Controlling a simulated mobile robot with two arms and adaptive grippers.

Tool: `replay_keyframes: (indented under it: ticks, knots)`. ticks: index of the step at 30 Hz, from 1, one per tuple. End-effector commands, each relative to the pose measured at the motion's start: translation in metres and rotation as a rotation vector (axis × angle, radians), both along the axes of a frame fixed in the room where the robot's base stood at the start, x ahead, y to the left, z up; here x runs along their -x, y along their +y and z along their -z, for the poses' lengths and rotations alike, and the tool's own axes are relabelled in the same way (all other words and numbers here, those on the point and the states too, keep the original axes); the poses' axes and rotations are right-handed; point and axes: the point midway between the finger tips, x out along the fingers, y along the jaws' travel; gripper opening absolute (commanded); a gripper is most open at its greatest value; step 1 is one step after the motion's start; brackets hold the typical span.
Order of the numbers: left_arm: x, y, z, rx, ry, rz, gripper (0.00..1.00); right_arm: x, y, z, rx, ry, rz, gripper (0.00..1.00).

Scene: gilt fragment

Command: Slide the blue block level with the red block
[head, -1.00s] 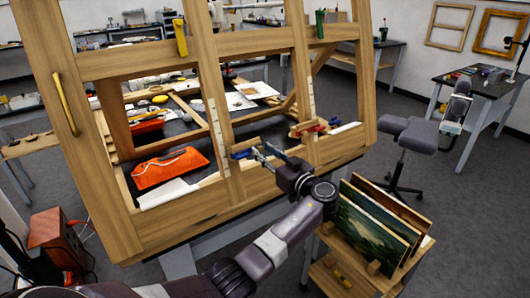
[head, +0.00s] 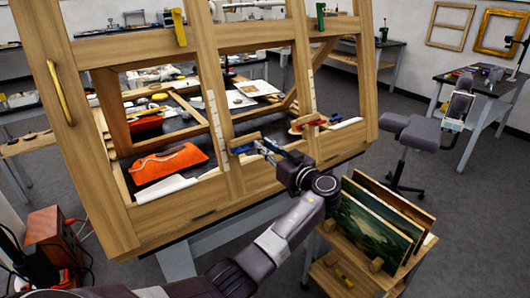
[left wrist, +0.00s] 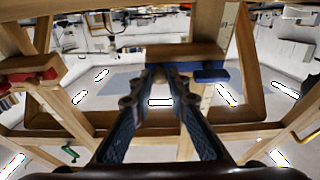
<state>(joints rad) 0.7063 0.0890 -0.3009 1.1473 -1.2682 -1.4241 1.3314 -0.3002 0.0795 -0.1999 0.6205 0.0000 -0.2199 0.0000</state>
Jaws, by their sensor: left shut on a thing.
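The blue block (head: 243,149) sits with a wooden piece (head: 247,138) on the frame's middle upright. In the left wrist view, which is upside down, the blue block (left wrist: 212,75) is just right of my fingertips. The red block (head: 311,119) is on the right upright and shows at the left of the wrist view (left wrist: 28,75). Whether the two are exactly level I cannot tell. My left gripper (head: 265,147) is at the blue block's right end, its fingers shut on the wooden piece (left wrist: 185,52) of the blue slider. The contact is partly hidden. My right gripper is out of view.
The wooden frame (head: 190,212) stands before a dark bench with an orange cloth (head: 168,162) behind it. Scale strips (head: 213,118) run along the uprights. A rack of paintings (head: 375,222) stands right of my arm, a stool (head: 410,130) beyond it.

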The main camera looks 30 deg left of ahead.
Motion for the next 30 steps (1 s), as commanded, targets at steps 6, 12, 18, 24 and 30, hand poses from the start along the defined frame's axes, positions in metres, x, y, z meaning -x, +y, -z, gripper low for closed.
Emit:
replay_keyframes:
  ticks: [6,12,18,24,30]
  knots:
    - [0.0,0.0,0.0,0.001,0.002,0.001,0.0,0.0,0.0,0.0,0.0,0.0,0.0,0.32]
    - [0.0,0.0,-0.001,0.001,0.001,0.001,0.31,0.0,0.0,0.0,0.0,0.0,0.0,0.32]
    - [0.0,0.0,-0.001,0.001,0.001,0.0,0.32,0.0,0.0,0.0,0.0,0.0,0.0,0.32]
    - [0.002,-0.008,-0.001,0.001,0.0,0.002,0.32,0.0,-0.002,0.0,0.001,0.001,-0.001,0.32]
    - [0.016,-0.042,0.0,0.003,0.0,0.003,0.32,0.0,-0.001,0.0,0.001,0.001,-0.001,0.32]
